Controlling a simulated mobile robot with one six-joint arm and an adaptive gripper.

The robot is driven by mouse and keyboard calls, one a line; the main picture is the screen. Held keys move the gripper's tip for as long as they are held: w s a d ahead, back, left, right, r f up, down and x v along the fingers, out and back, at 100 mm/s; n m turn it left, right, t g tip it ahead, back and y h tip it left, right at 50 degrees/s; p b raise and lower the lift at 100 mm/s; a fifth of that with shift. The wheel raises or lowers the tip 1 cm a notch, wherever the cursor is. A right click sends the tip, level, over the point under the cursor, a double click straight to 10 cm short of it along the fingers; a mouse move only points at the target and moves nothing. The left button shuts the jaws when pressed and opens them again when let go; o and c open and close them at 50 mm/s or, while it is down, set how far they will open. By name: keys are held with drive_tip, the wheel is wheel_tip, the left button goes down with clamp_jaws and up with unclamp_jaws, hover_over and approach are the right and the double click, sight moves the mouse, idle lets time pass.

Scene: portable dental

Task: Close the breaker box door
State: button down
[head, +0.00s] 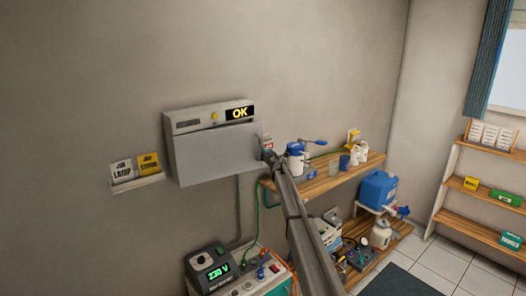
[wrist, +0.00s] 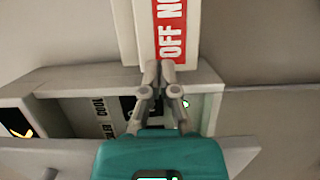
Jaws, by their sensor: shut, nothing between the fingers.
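The breaker box (head: 190,117) is a pale grey case on the wall with an OK display (head: 240,113). Its flat grey door (head: 215,152) stands ajar, with a dark gap along its upper edge. In the wrist view the door (wrist: 50,158) crosses the bottom, and labels and breakers show in the opening of the box (wrist: 75,80). My gripper (wrist: 158,70) is shut and empty, in front of the opening. In the head view my gripper (head: 269,155) is by the door's right edge; whether it touches is unclear.
Left of the box is a small card shelf (head: 137,184). On the right, a wooden shelf (head: 325,180) holds bottles and cups. A 230 V unit (head: 210,270) stands below.

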drive_tip(key=shift+s+a, duration=0.2)
drive_tip(key=shift+a, duration=0.25)
drive_tip(key=shift+s+a, duration=0.2)
drive_tip(key=shift+a, duration=0.25)
drive_tip(key=s+d, duration=0.2)
drive_tip(key=d, duration=0.5)
drive_tip(key=s+d, duration=0.2)
drive_tip(key=d, duration=0.4)
drive_tip(key=shift+s+d, duration=0.35)
drive_tip(key=shift+s, duration=0.05)
